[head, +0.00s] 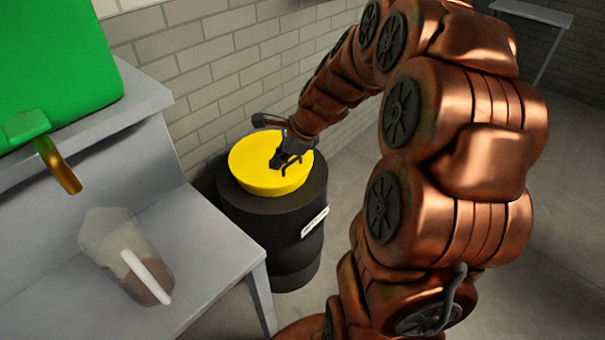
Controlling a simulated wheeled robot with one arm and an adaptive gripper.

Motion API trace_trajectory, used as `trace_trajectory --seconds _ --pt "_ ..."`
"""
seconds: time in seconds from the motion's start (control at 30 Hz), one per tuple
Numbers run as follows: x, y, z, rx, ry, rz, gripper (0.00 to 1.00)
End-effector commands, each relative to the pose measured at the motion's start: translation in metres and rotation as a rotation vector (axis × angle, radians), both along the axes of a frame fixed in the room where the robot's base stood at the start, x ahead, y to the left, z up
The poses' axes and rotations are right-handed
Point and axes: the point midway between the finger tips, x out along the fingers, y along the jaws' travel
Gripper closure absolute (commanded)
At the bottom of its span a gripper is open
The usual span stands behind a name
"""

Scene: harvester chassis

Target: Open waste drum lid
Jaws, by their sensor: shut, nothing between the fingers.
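The waste drum (285,222) is a dark cylinder with a white label, standing on the floor beside the wall. Its yellow lid (254,181) sits on top and looks closed. My gripper (280,166) is at the lid, over its right-centre part, with its fingers shut and nothing between them. I cannot tell whether the fingertips touch the lid. My copper arm reaches down to it from the right and hides part of the area behind.
A grey counter (215,235) stands left of the drum and holds a clear pitcher (110,240). A green tank (60,60) with a brass spout (62,172) is above it. A brick wall (230,55) is behind; open floor (345,205) lies right of the drum.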

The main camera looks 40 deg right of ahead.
Motion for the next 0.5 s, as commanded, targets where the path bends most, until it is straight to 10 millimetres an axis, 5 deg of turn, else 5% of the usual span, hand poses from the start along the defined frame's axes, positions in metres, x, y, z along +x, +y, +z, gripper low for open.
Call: trace_trajectory --seconds 0.03,0.23,0.5 --pt "0.011 -0.025 -0.023 0.042 0.002 -0.129 1.00" --pt "0.037 -0.108 -0.063 0.196 0.002 -0.567 1.00" --pt "0.043 -0.156 -0.083 0.288 -0.003 -0.804 1.00"
